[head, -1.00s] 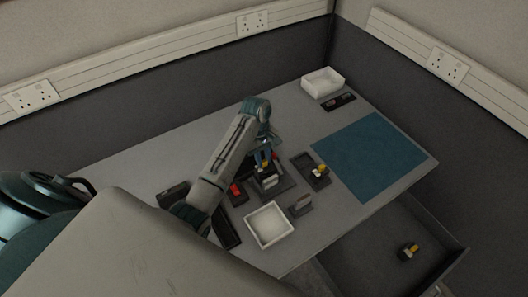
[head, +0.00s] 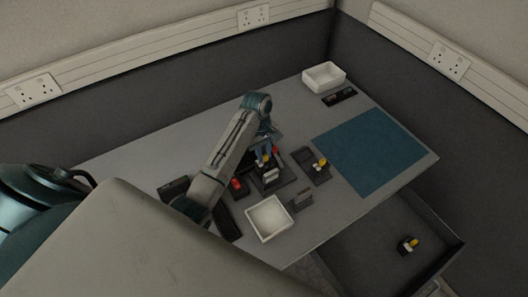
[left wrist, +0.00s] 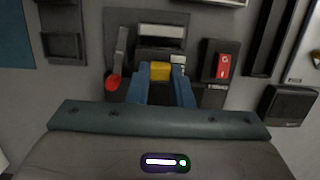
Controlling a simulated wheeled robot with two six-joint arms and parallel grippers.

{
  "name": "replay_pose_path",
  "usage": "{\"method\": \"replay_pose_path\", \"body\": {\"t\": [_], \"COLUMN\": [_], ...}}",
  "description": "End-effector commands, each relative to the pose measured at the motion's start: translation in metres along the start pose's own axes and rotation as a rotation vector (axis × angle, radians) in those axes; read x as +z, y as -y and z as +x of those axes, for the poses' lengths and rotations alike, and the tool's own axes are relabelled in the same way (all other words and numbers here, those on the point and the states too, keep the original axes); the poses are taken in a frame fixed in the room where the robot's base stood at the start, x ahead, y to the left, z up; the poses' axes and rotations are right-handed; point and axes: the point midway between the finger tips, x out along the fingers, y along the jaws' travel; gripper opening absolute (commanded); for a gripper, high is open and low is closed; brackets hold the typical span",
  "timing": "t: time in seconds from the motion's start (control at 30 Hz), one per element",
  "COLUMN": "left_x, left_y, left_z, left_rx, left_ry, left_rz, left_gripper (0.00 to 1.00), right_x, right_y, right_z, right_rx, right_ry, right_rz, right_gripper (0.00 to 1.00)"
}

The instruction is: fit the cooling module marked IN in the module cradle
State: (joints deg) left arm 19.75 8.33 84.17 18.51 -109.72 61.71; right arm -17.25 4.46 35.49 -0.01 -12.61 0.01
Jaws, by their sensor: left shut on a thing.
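My left gripper (head: 265,153) is over the dark module cradle (head: 284,184) in the middle of the table. In the left wrist view its blue fingers (left wrist: 161,82) are shut on the yellow grip of a module (left wrist: 160,70). The module's body is mostly hidden by the fingers, so I cannot tell how deep it sits. No IN mark is legible. A lever with a red knob (left wrist: 113,81) stands beside the cradle. Another module with a yellow grip (head: 320,164) sits in a dark holder (head: 308,155) to the right. My right gripper is not in view.
A red switch on a dark block (left wrist: 221,66) is close beside the cradle. A white tray (head: 288,224) stands in front, and a white bin (head: 324,77) at the back. A yellow-topped module (head: 408,244) lies in the open drawer (head: 370,258). The blue mat (head: 370,152) is clear.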

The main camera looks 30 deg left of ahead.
Motion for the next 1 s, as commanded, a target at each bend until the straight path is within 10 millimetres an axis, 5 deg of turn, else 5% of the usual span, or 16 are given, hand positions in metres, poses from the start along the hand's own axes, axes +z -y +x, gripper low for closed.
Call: {"method": "replay_pose_path", "body": {"t": [1.0], "left_x": [-0.003], "left_y": [-0.001], "left_z": [0.011], "left_rx": [0.000], "left_ry": [0.000], "left_rz": [0.000], "left_gripper": [0.00], "right_x": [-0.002], "right_y": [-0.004], "right_z": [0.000], "right_rx": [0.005], "right_ry": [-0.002], "right_rz": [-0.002], "right_gripper": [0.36]}}
